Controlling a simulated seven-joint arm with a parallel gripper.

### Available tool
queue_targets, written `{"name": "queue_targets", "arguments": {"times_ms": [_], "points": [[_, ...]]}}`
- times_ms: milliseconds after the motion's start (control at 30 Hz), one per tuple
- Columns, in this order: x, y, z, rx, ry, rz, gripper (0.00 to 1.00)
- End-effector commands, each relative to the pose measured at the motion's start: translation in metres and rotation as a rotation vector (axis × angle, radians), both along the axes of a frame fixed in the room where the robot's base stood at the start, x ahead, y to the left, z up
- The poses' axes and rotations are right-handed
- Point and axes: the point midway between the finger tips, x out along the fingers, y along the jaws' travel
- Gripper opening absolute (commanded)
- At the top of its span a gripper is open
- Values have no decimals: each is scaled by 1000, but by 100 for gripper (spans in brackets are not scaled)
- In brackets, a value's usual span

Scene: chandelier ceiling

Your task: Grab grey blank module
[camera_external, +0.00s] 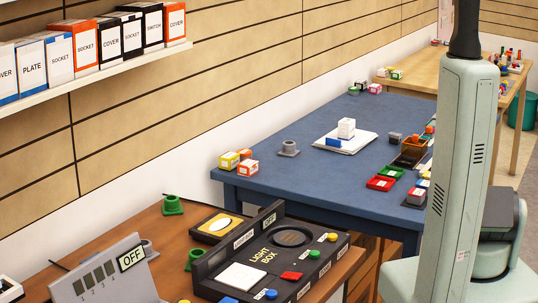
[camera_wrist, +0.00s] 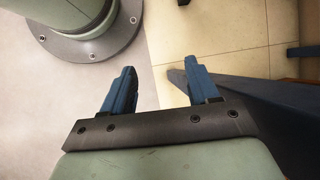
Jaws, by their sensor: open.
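My gripper (camera_wrist: 158,78) shows in the wrist view with its two blue fingers apart and nothing between them. It hangs over the floor beside the round base of my arm. In the external view the gripper is out of frame; only arm links show at the right. A small dark grey block (camera_external: 394,138) lies on the blue table near several small trays. A grey piece with a round top (camera_external: 289,148) stands near that table's left side. I cannot tell whether either is the grey blank module, as no marking is readable.
The blue table (camera_external: 300,185) has free room in its middle around a white pad (camera_external: 345,143) with blocks. A black light box (camera_external: 270,250) and a grey slotted panel (camera_external: 105,275) stand on the wooden desk in front. Boxes line a wall shelf (camera_external: 100,75).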

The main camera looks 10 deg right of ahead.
Motion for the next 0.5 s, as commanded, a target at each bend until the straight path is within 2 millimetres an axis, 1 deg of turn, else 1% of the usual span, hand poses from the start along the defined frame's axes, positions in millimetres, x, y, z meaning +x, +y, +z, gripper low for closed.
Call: {"name": "queue_targets", "arguments": {"times_ms": [33,100,267,367,500], "points": [[16,-14,5,-8,-36,-10,60],[34,-30,12,-21,-82,-13,60],[72,-71,31,-58,-186,-10,60],[95,-100,46,-89,-254,-4,60],[127,-146,73,-143,-353,9,60]]}}
